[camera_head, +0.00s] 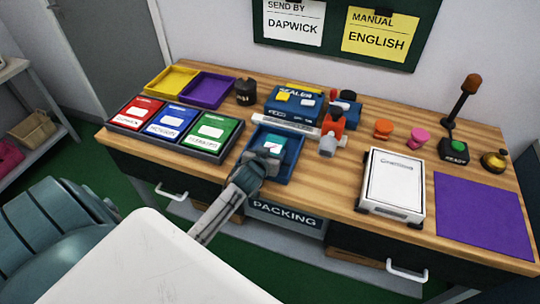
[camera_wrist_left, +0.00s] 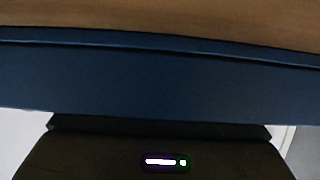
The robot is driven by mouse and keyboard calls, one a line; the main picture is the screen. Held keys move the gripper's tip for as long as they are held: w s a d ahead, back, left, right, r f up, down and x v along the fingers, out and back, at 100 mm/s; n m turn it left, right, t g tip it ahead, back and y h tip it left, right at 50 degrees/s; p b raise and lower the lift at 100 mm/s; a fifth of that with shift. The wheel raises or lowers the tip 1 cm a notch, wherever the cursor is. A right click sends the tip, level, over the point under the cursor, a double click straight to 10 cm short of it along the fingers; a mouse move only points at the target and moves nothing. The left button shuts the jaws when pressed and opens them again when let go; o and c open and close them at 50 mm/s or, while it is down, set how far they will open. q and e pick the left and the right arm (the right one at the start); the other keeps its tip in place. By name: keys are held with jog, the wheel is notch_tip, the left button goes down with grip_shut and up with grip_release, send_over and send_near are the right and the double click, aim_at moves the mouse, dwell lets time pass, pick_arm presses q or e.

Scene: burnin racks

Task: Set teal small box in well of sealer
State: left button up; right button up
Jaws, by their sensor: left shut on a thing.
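The sealer (camera_head: 294,106) is a dark blue machine at the back middle of the table, with a blue well (camera_head: 291,167) in front of it and a pale bar between them. The teal small box (camera_head: 273,143) shows in the well area with a white label on it. My left gripper (camera_head: 264,157) reaches in over the front of the well and is shut on the teal box; its fingertips are hard to make out. In the left wrist view a blue wall (camera_wrist_left: 160,80) fills the middle, and the box is not visible there. My right gripper is not in view.
A tray of red, blue and green boxes (camera_head: 213,133) lies left of the well. Yellow (camera_head: 171,81) and purple (camera_head: 208,90) trays are behind it. An orange tape dispenser (camera_head: 333,128) stands close on the right, then a white scale (camera_head: 393,180) and a purple mat (camera_head: 482,216).

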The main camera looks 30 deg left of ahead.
pick_arm(q)
jog(key=shift+f, duration=0.1)
jog(key=o, duration=1)
jog(key=shift+o, duration=0.2)
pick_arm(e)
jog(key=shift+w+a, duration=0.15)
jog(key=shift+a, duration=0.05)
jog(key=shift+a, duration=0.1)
pick_arm(q)
jog(key=b+v, duration=0.1)
jog(key=v, duration=0.9)
jog(key=shift+s+d+b, duration=0.1)
jog(key=shift+s+b, duration=0.2)
jog(key=shift+s, duration=0.05)
jog(key=shift+s+d+r, duration=0.15)
jog(key=shift+s+r, duration=0.35)
jog(key=shift+s, duration=0.1)
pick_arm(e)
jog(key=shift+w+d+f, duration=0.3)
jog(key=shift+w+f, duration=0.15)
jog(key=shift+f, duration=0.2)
